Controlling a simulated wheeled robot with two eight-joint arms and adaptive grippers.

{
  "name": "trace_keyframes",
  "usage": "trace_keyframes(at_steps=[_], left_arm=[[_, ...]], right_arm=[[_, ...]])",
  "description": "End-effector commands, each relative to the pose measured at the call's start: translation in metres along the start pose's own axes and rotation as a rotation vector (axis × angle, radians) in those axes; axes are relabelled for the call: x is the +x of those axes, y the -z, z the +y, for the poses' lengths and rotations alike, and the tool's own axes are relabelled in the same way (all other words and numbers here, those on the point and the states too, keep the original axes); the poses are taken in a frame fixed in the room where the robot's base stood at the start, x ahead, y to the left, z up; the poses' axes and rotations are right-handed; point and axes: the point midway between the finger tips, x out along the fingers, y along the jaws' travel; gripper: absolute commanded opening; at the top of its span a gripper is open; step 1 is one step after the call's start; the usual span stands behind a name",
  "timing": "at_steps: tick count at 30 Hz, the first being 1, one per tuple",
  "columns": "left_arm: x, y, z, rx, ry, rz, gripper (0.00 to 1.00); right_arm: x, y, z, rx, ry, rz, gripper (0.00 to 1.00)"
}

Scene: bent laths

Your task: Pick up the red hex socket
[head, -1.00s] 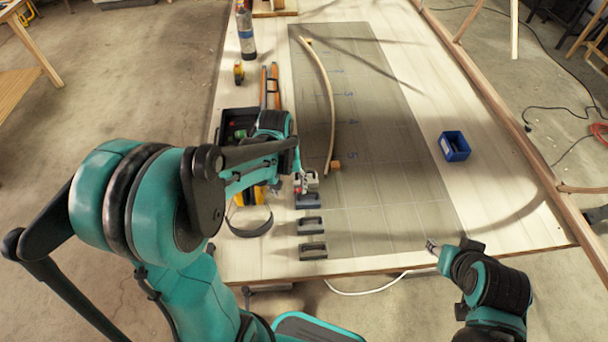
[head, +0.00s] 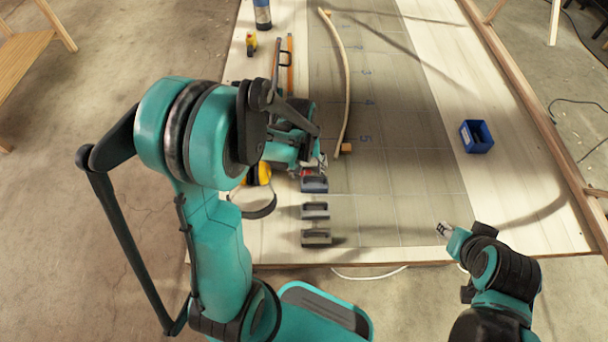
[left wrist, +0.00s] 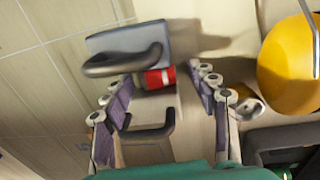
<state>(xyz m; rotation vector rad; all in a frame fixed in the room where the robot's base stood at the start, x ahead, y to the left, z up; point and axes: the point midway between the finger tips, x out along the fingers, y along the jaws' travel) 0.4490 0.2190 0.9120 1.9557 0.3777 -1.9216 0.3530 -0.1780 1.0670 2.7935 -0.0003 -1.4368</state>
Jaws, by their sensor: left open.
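The red hex socket (left wrist: 160,78) lies between two handled blocks in the left wrist view. It touches or nearly touches the blue-grey block (left wrist: 122,42); a paler block (left wrist: 146,142) is on its other side. In the head view, a small bit of red socket (head: 307,173) shows beside my left gripper (head: 319,163). My left gripper (left wrist: 162,84) is open and empty, its two padded fingers on either side of the socket in the picture. I cannot tell how far above it they are. My right gripper (head: 443,229) is at the table's front edge, away from the socket; its jaws are too small to read.
Yellow ear defenders (head: 264,172) lie just left of the blocks; their yellow cup (left wrist: 290,52) is close to my left fingers. More handled blocks (head: 315,210) stand nearer the front edge. A bent lath (head: 346,80) and a blue bin (head: 476,137) are farther right, with clear mat between.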

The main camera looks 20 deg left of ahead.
Motion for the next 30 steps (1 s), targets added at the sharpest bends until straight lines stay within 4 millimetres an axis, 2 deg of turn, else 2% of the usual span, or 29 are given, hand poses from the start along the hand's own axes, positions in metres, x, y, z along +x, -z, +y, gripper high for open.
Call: trace_keyframes(at_steps=[4,5,10,11,19,22,30], left_arm=[[-0.001,0.0,0.0,0.0,0.0,0.0,0.59],[-0.001,0.0,0.0,0.0,0.0,0.0,0.53],[-0.001,0.0,0.0,0.0,0.0,0.0,0.09],[-0.001,0.0,0.0,0.0,0.0,0.0,0.05],[-0.002,0.0,0.0,0.0,0.0,0.0,0.05],[-0.008,0.0,0.001,0.0,0.0,0.0,0.05],[-0.063,-0.001,0.005,0.0,0.0,0.0,0.05]], right_arm=[[-0.001,0.001,0.0,0.0,0.0,0.0,0.4],[-0.001,0.001,0.0,0.0,0.0,0.0,0.4],[-0.001,0.001,0.0,0.0,0.0,0.0,0.4],[-0.001,0.001,0.0,0.0,0.0,0.0,0.4],[-0.001,0.001,0.0,0.0,0.0,0.0,0.4],[-0.003,0.002,0.0,0.0,0.0,0.0,0.4],[-0.02,0.014,0.0,0.0,0.0,0.0,0.4]])
